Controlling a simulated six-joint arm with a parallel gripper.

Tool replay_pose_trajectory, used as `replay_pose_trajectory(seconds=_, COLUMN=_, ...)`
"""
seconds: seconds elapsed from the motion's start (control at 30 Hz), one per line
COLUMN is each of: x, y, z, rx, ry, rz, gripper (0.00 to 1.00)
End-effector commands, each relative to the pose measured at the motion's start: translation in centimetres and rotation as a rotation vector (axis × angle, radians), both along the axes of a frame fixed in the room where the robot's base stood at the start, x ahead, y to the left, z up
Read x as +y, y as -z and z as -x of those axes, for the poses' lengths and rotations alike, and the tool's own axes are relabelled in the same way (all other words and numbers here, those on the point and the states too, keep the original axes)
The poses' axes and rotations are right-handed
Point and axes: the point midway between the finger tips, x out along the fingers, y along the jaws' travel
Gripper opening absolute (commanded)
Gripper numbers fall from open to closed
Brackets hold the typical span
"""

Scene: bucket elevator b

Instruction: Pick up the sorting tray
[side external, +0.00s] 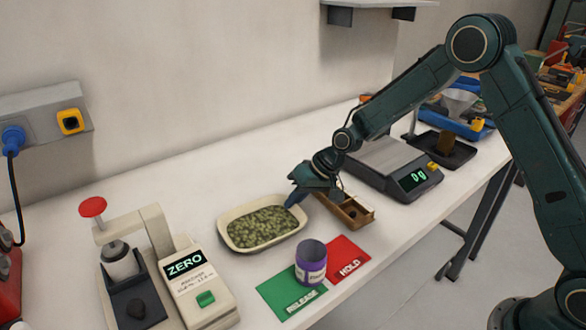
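A cream, oval-cornered tray (224,234) full of green pellets sits on the white table. A small brown tray (367,218) with compartments lies to its right, partly behind my gripper. I cannot tell for certain which of the two is the sorting tray. My gripper (294,201) points down and left, with its fingertips at the right rim of the cream tray. I cannot tell whether they touch the rim or whether the fingers are open or shut. Both trays rest on the table.
A purple-and-white jar (311,262) stands at the junction of the green RELEASE card (285,299) and red HOLD card (349,257). A cream ZERO device (195,270) stands at left. A scale (388,164) reading 0 g is behind right. A shelf (378,4) hangs above.

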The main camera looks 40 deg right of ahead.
Motion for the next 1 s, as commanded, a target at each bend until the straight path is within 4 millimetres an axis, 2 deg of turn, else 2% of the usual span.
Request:
replay_pose_trajectory(seconds=0.17, x=0.0, y=-1.4, z=-0.1, rx=-0.005, ry=-0.001, rz=-0.001, gripper=0.0)
replay_pose_trajectory(seconds=0.37, x=0.0, y=-4.4, z=-0.2, rx=-0.008, ry=0.0, rz=-0.001, gripper=0.0)
replay_pose_trajectory(seconds=0.8, x=0.0, y=-13.8, z=-0.1, rx=-0.009, ry=0.0, rz=-0.001, gripper=0.0)
replay_pose_trajectory(seconds=1.0, x=0.0, y=-17.2, z=-0.1, rx=-0.006, ry=-0.001, rz=0.0, gripper=0.0)
